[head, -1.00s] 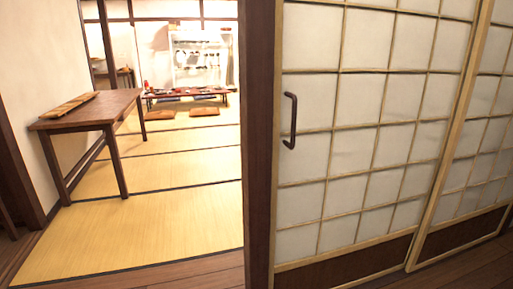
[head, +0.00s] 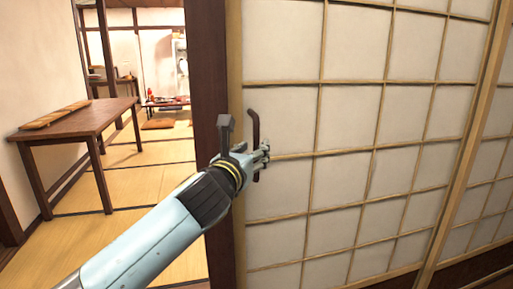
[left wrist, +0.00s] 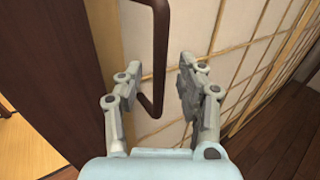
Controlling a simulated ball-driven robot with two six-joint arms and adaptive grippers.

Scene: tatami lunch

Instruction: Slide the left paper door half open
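The left paper door (head: 348,110) is a white-paned lattice with a pale wood frame. Its left edge stands against the dark post (head: 209,100). A dark bar handle (head: 253,126) is near that edge; it also shows in the left wrist view (left wrist: 160,50). My left gripper (head: 264,150) is at the handle's lower part. In the left wrist view my gripper (left wrist: 158,85) is open, with one finger on each side of the handle and gaps between. Whether a finger touches it I cannot tell. My right gripper is not in view.
Left of the post is an open passage onto tatami (head: 150,160). A wooden table (head: 98,117) with a tray (head: 55,115) stands there by the wall. A low table (head: 166,104) and a cushion (head: 158,124) are farther back. Another paper door panel (head: 490,165) is on the right.

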